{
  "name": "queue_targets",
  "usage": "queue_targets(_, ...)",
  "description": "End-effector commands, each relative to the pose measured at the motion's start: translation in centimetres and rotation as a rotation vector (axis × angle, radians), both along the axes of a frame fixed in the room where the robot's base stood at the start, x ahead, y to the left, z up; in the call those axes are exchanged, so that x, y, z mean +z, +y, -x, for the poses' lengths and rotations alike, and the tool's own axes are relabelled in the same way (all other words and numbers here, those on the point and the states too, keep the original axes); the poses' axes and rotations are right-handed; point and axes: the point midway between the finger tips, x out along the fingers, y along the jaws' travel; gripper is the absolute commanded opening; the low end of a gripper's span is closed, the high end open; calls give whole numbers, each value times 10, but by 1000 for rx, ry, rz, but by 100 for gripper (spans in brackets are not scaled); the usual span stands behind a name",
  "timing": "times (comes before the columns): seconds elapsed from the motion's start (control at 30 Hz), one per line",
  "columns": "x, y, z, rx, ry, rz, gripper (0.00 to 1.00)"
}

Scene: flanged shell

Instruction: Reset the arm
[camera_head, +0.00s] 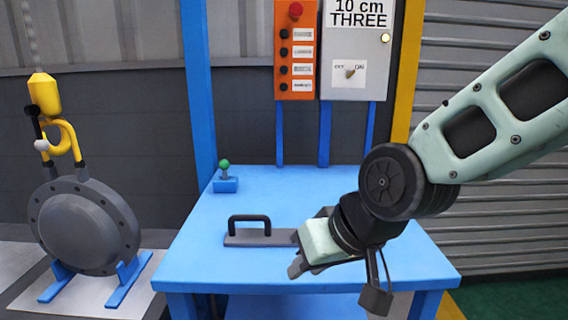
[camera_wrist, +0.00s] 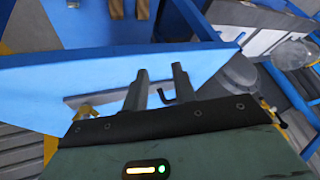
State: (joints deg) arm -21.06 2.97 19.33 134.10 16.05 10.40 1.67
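My gripper (camera_head: 297,266) is at the right of the arm's reach over the blue table, low near its front edge, pointing left. In the wrist view its two grey fingers (camera_wrist: 159,76) stand apart with a gap between them, and I see nothing clamped there. A flat grey plate with a black handle (camera_head: 249,222) lies on the table just left of and behind my gripper. The plate (camera_wrist: 95,98) also shows beyond the fingers in the wrist view. Whether a finger touches it I cannot tell.
The blue table (camera_head: 205,262) has a small green-knobbed joystick (camera_head: 225,178) at the back left. An orange button panel (camera_head: 295,60) and a grey switch box (camera_head: 354,70) stand behind. A grey flanged shell (camera_head: 85,228) with a yellow hook (camera_head: 62,130) stands left.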

Motion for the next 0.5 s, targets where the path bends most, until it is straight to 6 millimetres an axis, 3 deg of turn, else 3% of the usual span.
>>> queue_targets(0.03,-9,-13,26,48,51,63,27)
queue_targets(0.1,-21,-30,57,104,118,145,27)
queue_targets(0.3,-41,-82,127,225,272,349,27)
queue_targets(0.4,-44,-107,154,271,338,441,27)
queue_targets(0.5,-13,-103,150,264,332,428,27)
